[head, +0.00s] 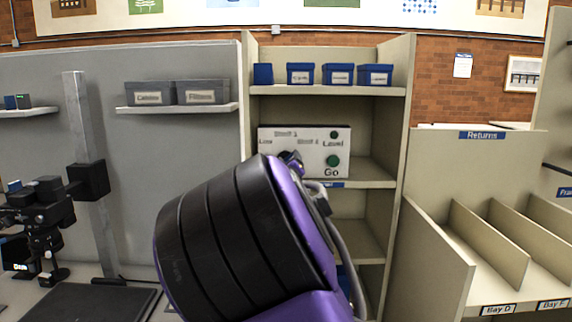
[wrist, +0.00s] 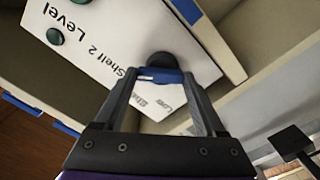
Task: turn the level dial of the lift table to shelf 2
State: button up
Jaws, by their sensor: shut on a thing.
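The lift table's control panel (head: 305,147) is a white plate on a shelf of the beige rack, lettered Low, Shelf 1, Shelf 2, Level and Go. It also fills the upper left of the wrist view (wrist: 105,50). The dial (wrist: 161,62) is a round black knob with a blue bar across it, near the Shelf 2 lettering. My gripper (wrist: 160,78) is shut on the dial, one finger on each side. In the head view my purple and black arm hides most of the dial and gripper. I cannot tell which mark the dial points to.
A green Go button (head: 333,161) and a small dark green round (head: 333,134) sit on the panel's right. Blue boxes (head: 338,74) stand on the shelf above. Grey boxes (head: 203,92) are at left. Returns bays (head: 480,245) stand at right.

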jog(key=shift+f, duration=0.1)
jog(key=o, duration=1.3)
jog(key=shift+s, duration=0.1)
jog(key=s+p, duration=0.5)
jog(key=s, duration=1.2)
jog(key=shift+s+d, duration=0.1)
jog(key=shift+s, duration=0.05)
